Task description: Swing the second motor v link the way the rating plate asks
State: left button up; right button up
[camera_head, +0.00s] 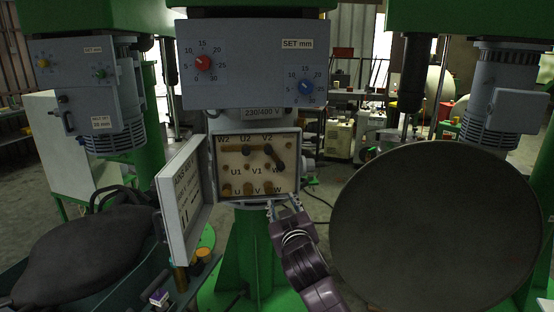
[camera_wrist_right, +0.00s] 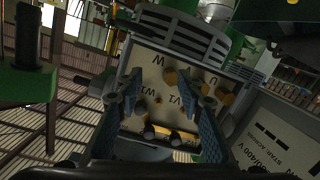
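The open terminal box (camera_head: 292,199) shows a cream board marked W2, U2, V2 above U1, V1. A brass link bar lies level along the top row between W2 and U2. A second, darker link (camera_head: 276,156) slants from V2 down to the right. In the wrist view the board (camera_wrist_right: 140,70) appears turned over, with link bars (camera_wrist_right: 170,134) along its lower edge. My right gripper (camera_head: 283,203) is just below the box; its two fingers (camera_wrist_right: 170,110) are apart, with nothing seen between them. My left gripper is not in view.
The open cover (camera_head: 186,200) stands left of the box, its plate reading 230/400 V and STAR in the wrist view (camera_wrist_right: 275,140). Red and blue dials (camera_head: 204,63) sit above. A large dark disc (camera_head: 436,230) fills the right. A dark grey rounded thing (camera_head: 80,250) lies left.

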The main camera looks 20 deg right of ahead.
jog(key=t, duration=0.1)
send_near(281, 166)
jog(key=w, duration=0.3)
jog(key=shift+m, duration=0.3)
jog(key=shift+w+d+f+p, duration=0.1)
jog(key=shift+w+d+p, duration=0.3)
jog(key=shift+w, duration=0.85)
jog(key=shift+w+d+f+p, duration=0.1)
jog(key=shift+w+p, duration=0.5)
jog(key=shift+w, duration=0.65)
jog(key=shift+w+d+f+p, duration=0.15)
jog(key=shift+w+p, duration=0.35)
jog(key=shift+w, duration=0.75)
jog(key=shift+r, duration=0.1)
